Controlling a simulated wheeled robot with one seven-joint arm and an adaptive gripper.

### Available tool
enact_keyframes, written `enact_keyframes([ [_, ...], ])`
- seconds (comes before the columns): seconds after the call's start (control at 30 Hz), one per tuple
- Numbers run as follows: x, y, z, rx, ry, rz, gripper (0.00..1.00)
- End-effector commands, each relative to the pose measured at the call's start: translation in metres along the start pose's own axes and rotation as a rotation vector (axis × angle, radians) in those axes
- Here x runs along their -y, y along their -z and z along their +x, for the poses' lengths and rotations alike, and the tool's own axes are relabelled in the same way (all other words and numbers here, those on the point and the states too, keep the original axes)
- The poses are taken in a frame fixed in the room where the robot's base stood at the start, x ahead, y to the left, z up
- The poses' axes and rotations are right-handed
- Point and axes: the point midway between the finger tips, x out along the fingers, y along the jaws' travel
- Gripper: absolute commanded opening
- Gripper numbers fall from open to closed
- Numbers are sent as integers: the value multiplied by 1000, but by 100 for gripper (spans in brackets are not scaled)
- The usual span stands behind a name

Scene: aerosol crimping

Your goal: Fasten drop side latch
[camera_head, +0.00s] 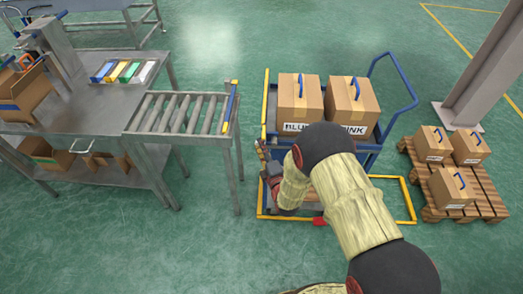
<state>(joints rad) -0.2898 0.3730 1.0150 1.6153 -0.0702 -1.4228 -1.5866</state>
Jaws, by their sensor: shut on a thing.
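A blue cart (372,158) with a blue push handle (402,80) stands right of the roller table and carries two cardboard boxes. A yellow upright rail (265,105) runs along its left side. A yellow frame (385,221) lies low in front of the cart, with a red tab (320,222) on its front edge. My arm covers much of the cart's front. My gripper (262,150) is at the cart's left side, close to the lower end of the yellow rail, shut on a small part there. The latch is too small and too covered to make out clearly.
A roller conveyor (180,113) on a steel table ends just left of the cart, with a narrow gap between. A wooden pallet (490,200) with three boxes and a grey column (485,70) stand at right. The green floor in front is clear.

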Motion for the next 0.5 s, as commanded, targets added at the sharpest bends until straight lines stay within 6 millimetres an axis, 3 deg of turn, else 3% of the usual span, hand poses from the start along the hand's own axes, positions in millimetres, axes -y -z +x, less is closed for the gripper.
enact_keyframes([
  [0.5, -2, -1, 0, 3, -16, 41, 0],
])
